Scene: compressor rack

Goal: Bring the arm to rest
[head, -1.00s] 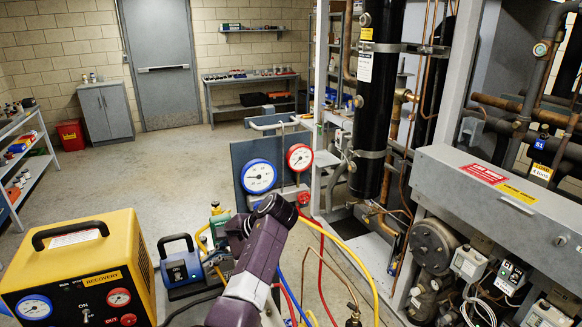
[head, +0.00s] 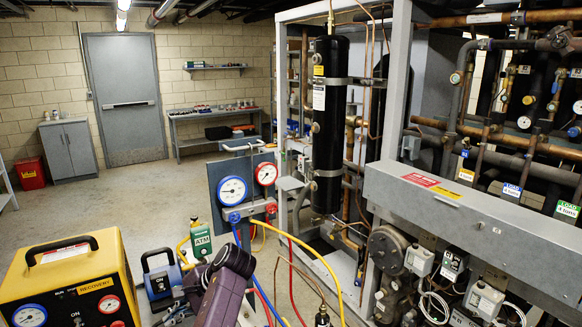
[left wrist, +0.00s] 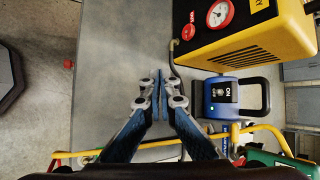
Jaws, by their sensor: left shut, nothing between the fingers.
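My left arm (head: 222,297), purple with a dark grey joint, rises from the bottom of the head view, in front of the gauge panel and to the right of the yellow recovery machine. In the left wrist view my left gripper (left wrist: 160,96) is shut and empty, its fingertips together above the grey floor. It is apart from the blue pump and the yellow machine. The fingers cannot be made out in the head view. My right gripper is in neither view.
The yellow recovery machine (head: 75,285) stands at the left, beside the blue pump (head: 160,277). Blue and red gauges (head: 232,190) hang on a panel with hoses. The compressor rack (head: 450,215) fills the right. Floor toward the grey door (head: 126,100) is clear.

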